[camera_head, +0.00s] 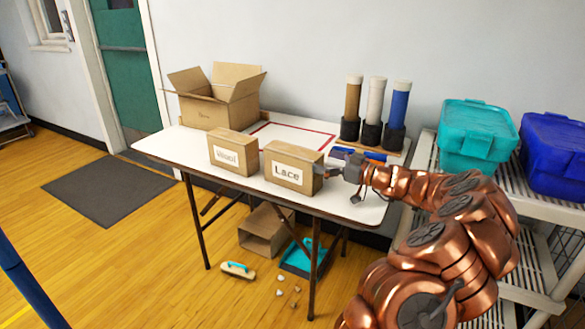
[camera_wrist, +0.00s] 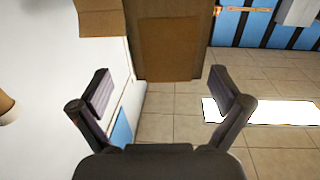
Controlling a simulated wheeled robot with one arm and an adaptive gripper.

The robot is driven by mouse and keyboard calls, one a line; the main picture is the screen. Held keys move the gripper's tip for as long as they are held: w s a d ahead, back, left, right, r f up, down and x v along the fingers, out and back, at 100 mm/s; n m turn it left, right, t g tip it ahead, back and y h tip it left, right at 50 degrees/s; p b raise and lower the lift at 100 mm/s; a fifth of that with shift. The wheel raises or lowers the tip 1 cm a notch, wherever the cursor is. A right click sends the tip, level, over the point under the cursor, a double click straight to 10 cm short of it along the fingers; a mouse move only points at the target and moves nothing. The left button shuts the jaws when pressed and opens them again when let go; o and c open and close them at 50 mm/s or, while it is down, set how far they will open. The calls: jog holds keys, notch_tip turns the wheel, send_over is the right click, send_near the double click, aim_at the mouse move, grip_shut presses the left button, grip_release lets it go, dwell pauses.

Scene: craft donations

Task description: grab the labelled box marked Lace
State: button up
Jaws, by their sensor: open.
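The box marked Lace (camera_head: 293,173) is a brown carton with a white label, upright near the front edge of the white table (camera_head: 345,211). My gripper (camera_head: 328,166) is open at the right end of this box. In the head view it is right beside the box, but I cannot tell whether it touches. In the wrist view the two fingers (camera_wrist: 164,97) stand apart, with nothing between their tips. A flat brown surface (camera_wrist: 170,48) lies ahead, framed by the fingers; it is probably the box, but no label shows there.
A similar labelled box (camera_head: 233,152) stands just left. An open carton (camera_head: 214,97) is at the back left. Brown, white and blue rolls (camera_head: 376,100) stand in dark holders behind. Blue tubes (camera_head: 365,154) lie near my gripper. A rack with teal (camera_head: 476,132) and blue bins is at right.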

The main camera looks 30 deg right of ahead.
aim_at(304, 157)
jog(key=x, duration=0.2)
jog(key=a+x, duration=0.1)
jog(key=x, duration=0.2)
jog(key=shift+a+f, duration=0.1)
jog(key=shift+w+a, duration=0.15)
jog(key=shift+w, duration=0.3)
jog(key=shift+c, duration=0.3)
jog(key=c, duration=1.4)
